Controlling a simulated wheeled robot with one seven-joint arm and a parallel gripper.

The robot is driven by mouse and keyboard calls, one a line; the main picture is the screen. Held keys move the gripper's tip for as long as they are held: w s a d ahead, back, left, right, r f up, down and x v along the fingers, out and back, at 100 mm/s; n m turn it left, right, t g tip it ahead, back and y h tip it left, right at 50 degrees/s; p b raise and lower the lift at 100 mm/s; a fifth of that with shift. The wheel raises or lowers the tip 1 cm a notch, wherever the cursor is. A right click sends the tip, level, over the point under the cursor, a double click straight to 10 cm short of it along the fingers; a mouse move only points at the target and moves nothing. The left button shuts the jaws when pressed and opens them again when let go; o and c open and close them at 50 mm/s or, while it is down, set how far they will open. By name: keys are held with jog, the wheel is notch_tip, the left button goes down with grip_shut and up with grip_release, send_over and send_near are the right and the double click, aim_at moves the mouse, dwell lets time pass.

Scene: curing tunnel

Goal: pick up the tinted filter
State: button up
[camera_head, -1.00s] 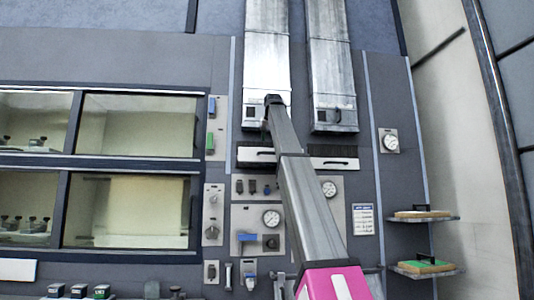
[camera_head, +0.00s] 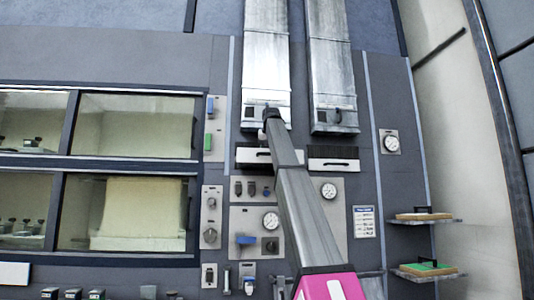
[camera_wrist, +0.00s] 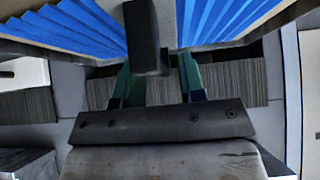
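In the wrist view, a blue pleated filter (camera_wrist: 222,20) fills the top on both sides of a dark upright block (camera_wrist: 143,38) that looks like its handle. I take this as the tinted filter. My gripper (camera_wrist: 157,82) shows two teal fingers standing apart below the pleats. The dark block lies between them in the picture, overlapping the left finger. Whether either finger touches it is unclear. In the head view, my arm reaches up to the foot of the left metal duct (camera_head: 266,60); the fingers and blue filter cannot be made out there.
A second duct (camera_head: 331,65) with a dark handle hangs to the right. Brush-lined slots (camera_head: 333,152) lie below. Gauges, knobs and a control panel (camera_head: 247,218) stand close behind my arm. At right, two shelves hold a tan pad (camera_head: 424,216) and a green pad (camera_head: 428,269).

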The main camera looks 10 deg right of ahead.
grip_shut()
jog(key=shift+r, duration=2.5)
